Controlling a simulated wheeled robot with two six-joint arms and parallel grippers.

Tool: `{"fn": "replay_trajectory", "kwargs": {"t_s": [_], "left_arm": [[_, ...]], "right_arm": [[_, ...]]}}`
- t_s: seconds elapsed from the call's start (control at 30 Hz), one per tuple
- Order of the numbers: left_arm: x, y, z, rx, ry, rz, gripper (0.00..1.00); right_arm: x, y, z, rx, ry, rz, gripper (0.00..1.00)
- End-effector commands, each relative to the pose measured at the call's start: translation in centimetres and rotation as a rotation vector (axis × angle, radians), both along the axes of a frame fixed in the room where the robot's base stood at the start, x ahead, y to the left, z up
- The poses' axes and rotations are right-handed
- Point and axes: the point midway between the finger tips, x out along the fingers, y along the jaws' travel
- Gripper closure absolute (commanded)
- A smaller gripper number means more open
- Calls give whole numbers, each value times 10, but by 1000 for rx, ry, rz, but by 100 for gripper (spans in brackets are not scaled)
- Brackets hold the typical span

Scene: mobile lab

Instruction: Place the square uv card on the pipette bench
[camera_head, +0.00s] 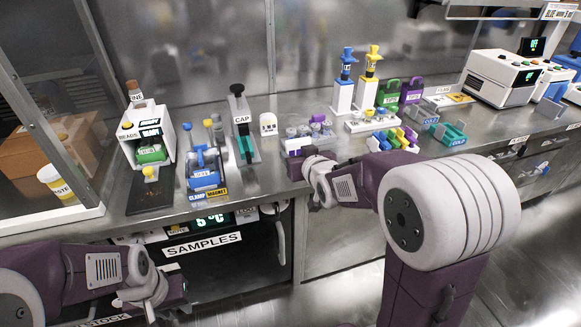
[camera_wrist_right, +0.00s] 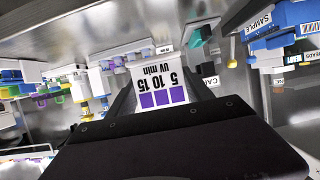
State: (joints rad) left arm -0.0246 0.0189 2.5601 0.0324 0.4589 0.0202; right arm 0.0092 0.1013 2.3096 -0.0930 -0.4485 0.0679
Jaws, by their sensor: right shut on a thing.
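The square uv card (camera_wrist_right: 160,85) is white with "UV min", the numbers 5, 10, 15 and three purple squares. In the right wrist view it stands between the fingers of my right gripper (camera_wrist_right: 165,100), which is shut on it. Blue and yellow pipettes (camera_head: 346,66) stand upright on white stands at the back of this bench. My left gripper (camera_head: 168,298) is low at the left, before the samples cabinet; its fingers are unclear.
Colourful racks (camera_head: 395,138) stand to the right. Bare steel shows between the clamp and the rack.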

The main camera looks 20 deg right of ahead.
Motion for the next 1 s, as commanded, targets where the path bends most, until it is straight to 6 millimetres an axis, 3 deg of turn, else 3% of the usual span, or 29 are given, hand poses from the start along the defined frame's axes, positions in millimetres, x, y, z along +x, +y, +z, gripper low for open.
{"fn": "replay_trajectory", "kwargs": {"t_s": [0.03, 0.1, 0.3, 0.53, 0.73, 1.0], "left_arm": [[0, 0, -7, 0, 0, 0, 64], [0, 0, -10, 0, 0, 0, 64], [0, 0, -13, 0, 0, 0, 64], [0, 0, -15, 0, 0, 0, 64], [0, 0, -28, 0, 0, 0, 64], [0, 0, -27, 0, 0, 0, 64]], "right_arm": [[14, 2, -15, 0, 5, 1, 80], [33, 3, -25, -1, 5, 1, 80], [68, 6, -43, 0, 1, 1, 80], [73, 6, -49, 0, 1, 0, 80], [72, 6, -85, -1, 3, 0, 80], [72, 6, -85, -1, 0, 0, 80]]}}
